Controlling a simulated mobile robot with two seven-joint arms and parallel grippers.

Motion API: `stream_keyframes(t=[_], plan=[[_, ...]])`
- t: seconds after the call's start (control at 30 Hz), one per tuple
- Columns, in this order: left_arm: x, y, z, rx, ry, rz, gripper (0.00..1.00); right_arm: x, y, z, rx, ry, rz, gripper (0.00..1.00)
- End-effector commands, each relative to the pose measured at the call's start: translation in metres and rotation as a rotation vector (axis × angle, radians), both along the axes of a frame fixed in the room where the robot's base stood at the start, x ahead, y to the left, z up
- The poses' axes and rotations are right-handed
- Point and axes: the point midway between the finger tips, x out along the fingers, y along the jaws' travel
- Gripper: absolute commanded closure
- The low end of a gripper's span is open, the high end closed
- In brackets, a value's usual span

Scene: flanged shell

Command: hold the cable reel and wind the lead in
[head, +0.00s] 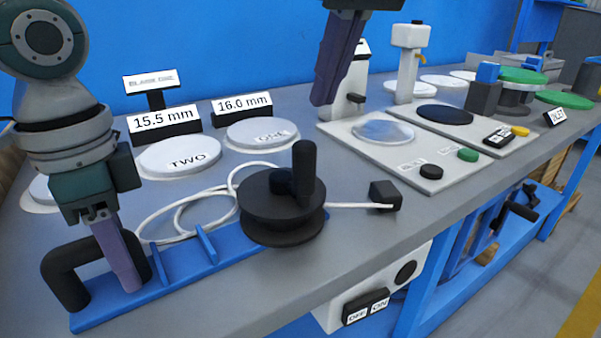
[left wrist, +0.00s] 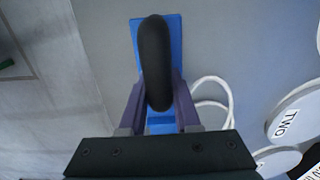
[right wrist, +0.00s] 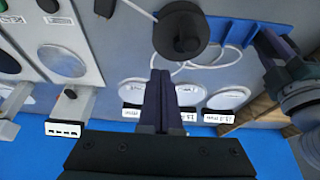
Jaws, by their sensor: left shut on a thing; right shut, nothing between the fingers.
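The cable reel has a blue base plate (head: 190,268) with a black arched handle (head: 68,272) at its left end and a black drum (head: 280,222) with an upright crank knob (head: 304,172) at its right end. A white lead (head: 150,222) lies in loose loops behind the base and runs from the drum to a black plug (head: 384,195) on the right. My left gripper (head: 128,280) is shut on the black handle, which also shows between its fingers in the left wrist view (left wrist: 154,60). My right gripper (head: 324,95) is shut and empty, raised above the bench behind the drum.
White discs marked TWO (head: 180,156) and ONE (head: 262,133) lie behind the reel, with size signs (head: 164,118) behind them. A light test panel (head: 400,160) with buttons stands to the right. The bench's front edge runs close to the reel. Bare bench (head: 345,240) lies right of the drum.

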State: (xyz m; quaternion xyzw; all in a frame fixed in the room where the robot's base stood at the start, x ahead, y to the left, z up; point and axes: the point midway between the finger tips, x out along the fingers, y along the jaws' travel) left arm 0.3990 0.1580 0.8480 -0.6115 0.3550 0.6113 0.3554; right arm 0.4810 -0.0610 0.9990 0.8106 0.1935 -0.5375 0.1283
Motion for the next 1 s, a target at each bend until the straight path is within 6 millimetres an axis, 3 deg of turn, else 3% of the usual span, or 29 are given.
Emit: stream_keyframes(t=[0.33,1.0], plan=[[0.0,0.0,0.001,0.0,-0.001,0.0,1.0,0.0,0.0,-0.004,0.0,0.001,0.0,1.0],[0.0,0.0,0.001,0.0,-0.001,0.0,1.0,0.0,0.0,-0.048,0.001,0.001,-0.001,1.0]])
